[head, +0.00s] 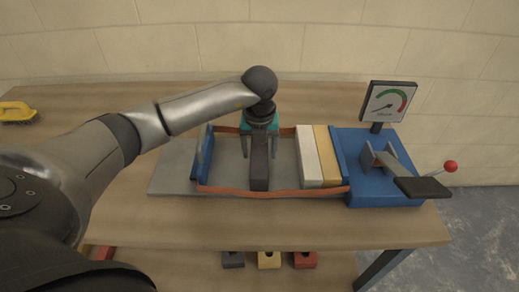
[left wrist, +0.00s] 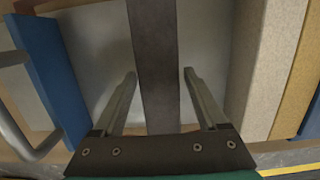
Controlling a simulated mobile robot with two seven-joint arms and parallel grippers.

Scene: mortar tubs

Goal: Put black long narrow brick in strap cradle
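The black long narrow brick (head: 260,172) lies lengthwise, front to back, inside the strap cradle, whose orange-brown strap (head: 300,192) loops around the grey bed. A white brick (head: 308,160) and a tan brick (head: 327,158) stand side by side at its right, with a gap between black and white. My left gripper (head: 261,150) points down over the black brick. In the left wrist view the fingers (left wrist: 160,75) are open on either side of the black brick (left wrist: 157,50), with gaps showing. My right gripper is not in view.
A blue end plate (head: 206,154) bounds the cradle at left. A blue block with a red-knobbed lever (head: 450,166) and a gauge (head: 388,102) stands at right. A yellow brush (head: 17,112) lies far left. Grey, yellow and red blocks sit below the table's front edge.

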